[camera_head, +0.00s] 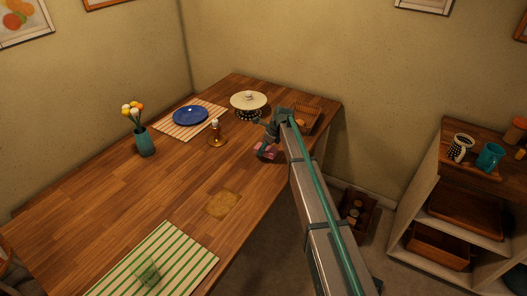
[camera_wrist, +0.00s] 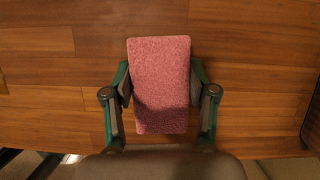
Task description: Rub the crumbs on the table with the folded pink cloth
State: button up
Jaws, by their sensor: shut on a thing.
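The folded pink cloth (camera_wrist: 160,85) is a thick, fuzzy rectangle between the two fingers of my gripper (camera_wrist: 161,76). My gripper is shut on its sides. In the head view, the cloth (camera_head: 268,149) shows small and partly hidden under my gripper (camera_head: 264,152), near the table's right edge. I cannot tell whether the cloth touches the wooden table (camera_head: 120,205). A flat tan patch (camera_head: 222,204), which looks like the crumbs, lies on the table nearer the front, below and left of my gripper and apart from the cloth.
A wicker basket (camera_head: 308,117), a cake stand (camera_head: 248,101) and a candle holder (camera_head: 216,133) stand near my gripper. The wood around the patch is clear.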

jog(key=shift+r+p, duration=1.25)
jog(key=shift+r, duration=1.4)
jog(key=shift+f, duration=0.15)
